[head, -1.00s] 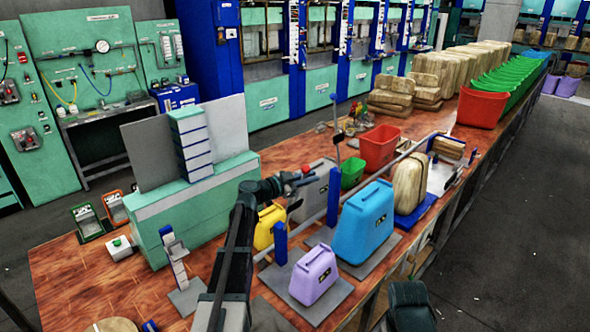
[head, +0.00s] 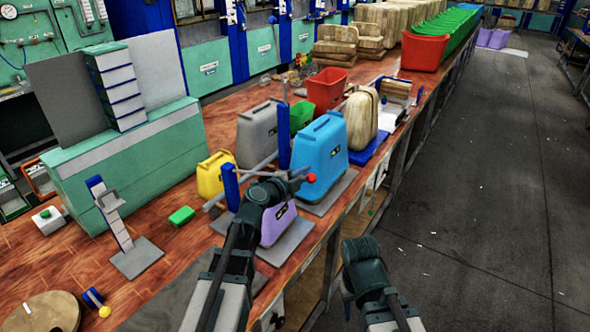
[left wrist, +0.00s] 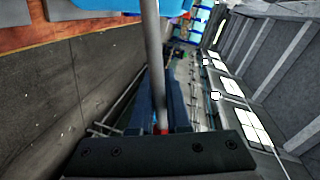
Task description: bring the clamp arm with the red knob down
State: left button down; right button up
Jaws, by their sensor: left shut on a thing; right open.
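The clamp arm's red knob (head: 311,178) shows at my left gripper, in front of the blue canister and above the purple canister (head: 277,224). In the left wrist view the clamp arm (left wrist: 153,40) is a grey bar running between the fingers of my left gripper (left wrist: 161,108), with red near its lower end. My left gripper (head: 294,184) is shut on this arm by the knob. In the head view, my left wrist covers part of the arm and its post. My right gripper (head: 346,288) is open and empty, hanging beyond the table's front edge; its fingers are hardly visible.
Blue (head: 321,150), grey (head: 257,134) and yellow (head: 212,180) canisters stand close around. Blue posts (head: 231,187) and a grey rail run among them. A small green block (head: 182,216) lies left. Open floor (head: 460,190) is to the right.

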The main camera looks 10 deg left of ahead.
pick_arm(q)
notch_tip(320, 180, down, 10)
jog(key=d+m+y+b, duration=0.1)
jog(key=m+b, duration=0.2)
jog(key=b, duration=0.5)
jog(key=shift+s+r, duration=0.25)
jog(key=shift+s, duration=0.05)
jog(key=shift+s+d+f, duration=0.1)
jog(key=shift+d, duration=0.05)
jog(key=c, duration=1.2)
grip_release()
jog(key=shift+o, duration=1.1)
jog(key=shift+f, duration=0.1)
jog(key=shift+o, duration=0.5)
